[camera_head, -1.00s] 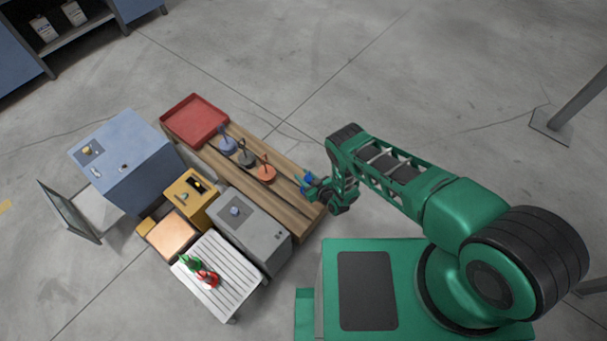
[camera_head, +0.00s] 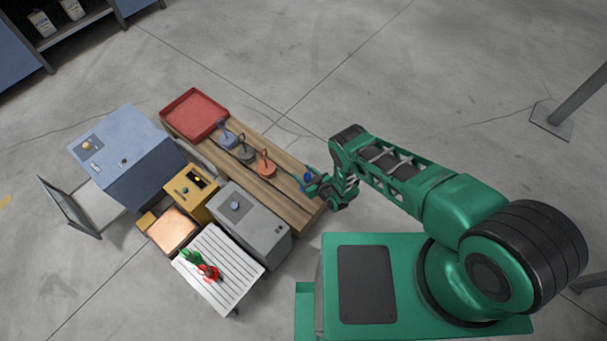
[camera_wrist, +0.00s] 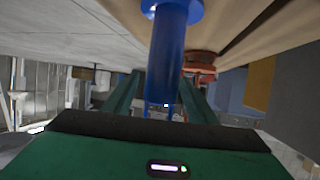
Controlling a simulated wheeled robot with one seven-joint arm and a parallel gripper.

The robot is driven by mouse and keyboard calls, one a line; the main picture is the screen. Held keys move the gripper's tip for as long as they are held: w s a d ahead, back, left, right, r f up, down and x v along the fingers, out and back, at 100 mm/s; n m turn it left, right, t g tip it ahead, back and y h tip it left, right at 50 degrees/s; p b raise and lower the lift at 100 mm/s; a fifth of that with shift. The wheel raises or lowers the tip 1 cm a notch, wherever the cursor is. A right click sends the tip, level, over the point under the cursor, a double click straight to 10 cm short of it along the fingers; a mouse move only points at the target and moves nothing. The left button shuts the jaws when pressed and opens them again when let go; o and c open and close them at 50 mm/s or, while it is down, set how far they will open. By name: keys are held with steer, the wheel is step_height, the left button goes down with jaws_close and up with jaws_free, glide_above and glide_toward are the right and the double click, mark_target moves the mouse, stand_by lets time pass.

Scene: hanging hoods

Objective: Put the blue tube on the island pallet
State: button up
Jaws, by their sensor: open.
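The blue tube (camera_head: 307,176) stands at the right end of the wooden bench. In the wrist view the blue tube (camera_wrist: 168,62) fills the middle, with its wide end on the wood at the top. My gripper (camera_head: 312,181) is open at the tube. In the wrist view its green fingers lie on either side of the tube, and I cannot tell whether they touch it. A white slatted surface, which looks like the pallet (camera_head: 233,285), is at the lower left. A green piece (camera_head: 190,257) and a red piece (camera_head: 208,271) are on it.
The wooden bench (camera_head: 285,202) also bears an orange (camera_head: 265,167), a dark grey (camera_head: 246,153) and a slate-blue (camera_head: 227,137) piece, and a red tray (camera_head: 194,113). A grey box (camera_head: 255,230) and a yellow unit (camera_head: 190,196) stand between bench and pallet. A blue cabinet (camera_head: 130,165) is further left.

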steer(key=shift+s, duration=0.1)
steer(key=v, duration=1)
steer(key=shift+d, duration=0.25)
steer(key=shift+s+r, duration=0.1)
steer(key=shift+s, duration=0.1)
